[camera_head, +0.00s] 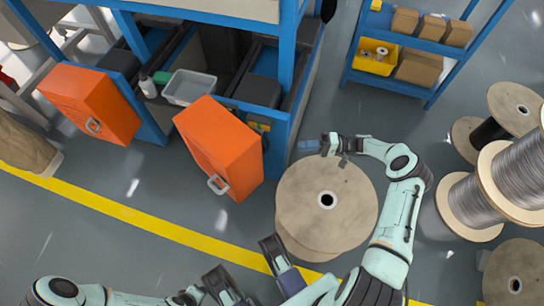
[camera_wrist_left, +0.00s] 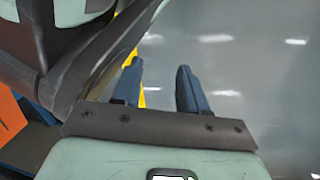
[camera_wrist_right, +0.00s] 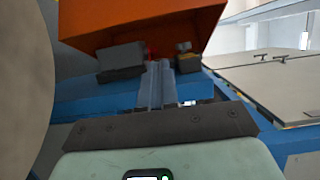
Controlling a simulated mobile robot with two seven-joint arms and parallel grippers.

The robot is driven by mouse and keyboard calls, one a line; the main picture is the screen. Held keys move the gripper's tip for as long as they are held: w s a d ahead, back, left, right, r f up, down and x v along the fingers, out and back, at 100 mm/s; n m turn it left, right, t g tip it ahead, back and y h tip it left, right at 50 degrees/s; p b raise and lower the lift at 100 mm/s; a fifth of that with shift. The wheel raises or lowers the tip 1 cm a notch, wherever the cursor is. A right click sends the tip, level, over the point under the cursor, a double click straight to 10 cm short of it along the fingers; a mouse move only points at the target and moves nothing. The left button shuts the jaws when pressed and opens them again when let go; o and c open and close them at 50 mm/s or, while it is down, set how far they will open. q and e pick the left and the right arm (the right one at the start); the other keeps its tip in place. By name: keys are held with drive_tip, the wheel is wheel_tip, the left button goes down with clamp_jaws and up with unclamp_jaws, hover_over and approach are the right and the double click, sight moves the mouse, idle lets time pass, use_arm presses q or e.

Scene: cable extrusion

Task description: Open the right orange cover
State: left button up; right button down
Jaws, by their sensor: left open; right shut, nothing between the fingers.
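The right orange cover (camera_head: 215,140) stands at the front of the blue-framed machine, with a pale handle (camera_head: 217,184) at its lower front edge. Its angle looks like that of the left orange cover. My right gripper (camera_head: 308,146) is shut and empty, to the right of the cover and apart from its handle. In the right wrist view an orange cover (camera_wrist_right: 140,25) lies above and beyond the shut fingertips (camera_wrist_right: 160,72). My left gripper (camera_wrist_left: 159,80) is open and empty, its fingers pointing over bare floor; in the head view it is low near the bottom, partly unclear.
A large wooden spool (camera_head: 330,205) stands right below my right forearm. The left orange cover (camera_head: 90,100) is further left. A grey bin (camera_head: 190,87) sits between the covers. Wire spools (camera_head: 512,172) crowd the right; a blue shelf (camera_head: 405,80) stands behind. Floor before the covers is clear.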

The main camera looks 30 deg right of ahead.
use_arm(q)
drive_tip(key=shift+s+f, duration=0.45)
drive_tip(key=shift+s, duration=0.05)
use_arm(e)
drive_tip(key=s+a+x, duration=0.1)
drive_tip(key=s+x, duration=0.1)
drive_tip(key=x, duration=1)
drive_tip(key=shift+a+r, duration=0.3)
use_arm(q)
drive_tip(key=shift+a, duration=0.1)
use_arm(e)
drive_tip(key=shift+s, duration=0.15)
